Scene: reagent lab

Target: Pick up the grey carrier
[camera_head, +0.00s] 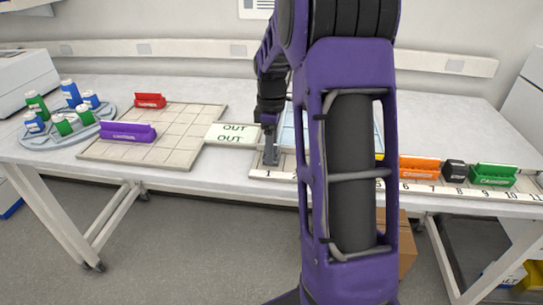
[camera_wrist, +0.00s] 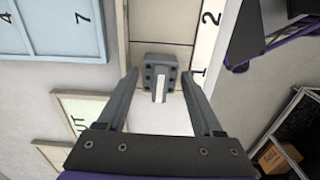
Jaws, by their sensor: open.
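The grey carrier (camera_wrist: 158,67) stands on the numbered strip beside the number 1. In the wrist view it is a small dark grey block with a light strip, between and slightly beyond the fingertips. My gripper (camera_wrist: 159,78) is open, with a gap on either side of the carrier. In the head view the carrier (camera_head: 271,156) shows below my gripper (camera_head: 269,130), near the table's front edge. I cannot tell the exact height between them, and my arm hides part of the strip.
Orange (camera_head: 419,168), black (camera_head: 454,170) and green (camera_head: 493,176) carriers stand farther right on the strip. A tiled board (camera_head: 180,120) bears red (camera_head: 150,100) and purple (camera_head: 127,132) carriers. An OUT plate (camera_head: 231,134) lies left of the grey carrier. A round bottle rack (camera_head: 106,112) stands far left.

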